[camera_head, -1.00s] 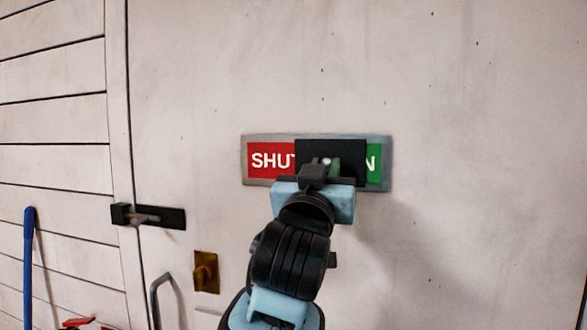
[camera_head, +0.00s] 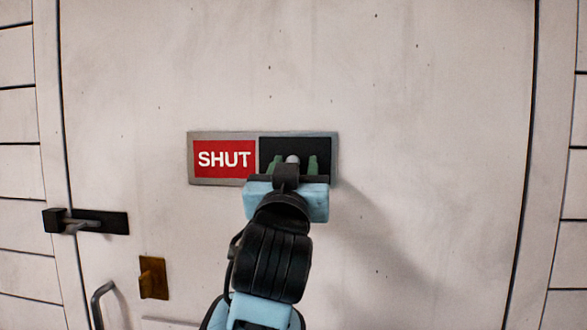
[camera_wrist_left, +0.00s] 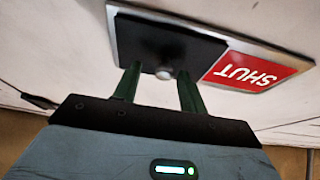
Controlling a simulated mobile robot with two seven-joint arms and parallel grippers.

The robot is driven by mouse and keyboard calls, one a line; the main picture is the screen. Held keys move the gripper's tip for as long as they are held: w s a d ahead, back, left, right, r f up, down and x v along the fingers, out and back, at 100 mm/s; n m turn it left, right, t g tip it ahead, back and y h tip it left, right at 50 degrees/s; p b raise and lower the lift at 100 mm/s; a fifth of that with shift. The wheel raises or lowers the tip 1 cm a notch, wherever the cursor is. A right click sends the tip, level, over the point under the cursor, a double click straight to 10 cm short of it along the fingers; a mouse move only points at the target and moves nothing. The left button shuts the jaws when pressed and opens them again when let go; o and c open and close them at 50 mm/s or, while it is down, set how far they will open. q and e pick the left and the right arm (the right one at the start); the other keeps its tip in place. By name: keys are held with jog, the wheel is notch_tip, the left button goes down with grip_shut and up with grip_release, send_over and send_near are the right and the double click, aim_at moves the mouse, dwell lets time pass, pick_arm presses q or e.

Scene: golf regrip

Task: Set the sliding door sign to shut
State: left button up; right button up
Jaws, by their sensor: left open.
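The door sign (camera_head: 223,134) is a grey metal frame on the pale door. Its red SHUT panel (camera_head: 224,159) is fully uncovered on the left. The black slider (camera_head: 295,147) covers the right part, and no green shows. My left gripper (camera_head: 293,164) is in front of the slider, its green fingers open on either side of the slider's round knob (camera_head: 293,159). In the left wrist view the fingers (camera_wrist_left: 157,82) stand apart with the knob (camera_wrist_left: 164,73) between them, and the red panel (camera_wrist_left: 258,70) shows upside down. My right gripper is not in view.
A black bolt latch (camera_head: 88,221) sits on the door's left edge. Below it are a brass plate (camera_head: 152,278) and a curved grey handle (camera_head: 103,302). The door surface right of the sign is clear.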

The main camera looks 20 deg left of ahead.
pick_arm(q)
jog(key=shift+s, duration=0.1)
jog(key=v, duration=0.7)
jog(key=shift+s, duration=0.3)
jog(key=shift+d+f, duration=0.15)
jog(key=shift+f, duration=0.05)
jog(key=w+f+m+g+h, duration=0.2)
jog(key=w+f, duration=0.1)
jog(key=f, duration=0.6)
jog(key=w+f+m+g+h, duration=0.1)
jog(key=w+f, duration=0.2)
jog(key=f, duration=0.5)
notch_tip(320, 180, down, 22)
jog(key=s+m+g+h, duration=0.2)
jog(key=g+h, duration=0.1)
jog(key=s+f+g, duration=0.2)
jog(key=s+f, duration=0.4)
jog(key=f, duration=0.3)
jog(key=s+f+g, duration=0.2)
jog(key=s+f, duration=0.3)
jog(key=f, duration=0.4)
jog(key=s+a+f+g+h, duration=0.1)
jog(key=s+a+f+g, duration=0.1)
jog(key=s+f, duration=0.9)
jog(key=s+a, duration=0.1)
jog(key=s, duration=0.3)
jog(key=shift+s+a+f+g, duration=0.25)
jog(key=shift+s+a+g, duration=0.05)
jog(key=shift+s, duration=0.1)
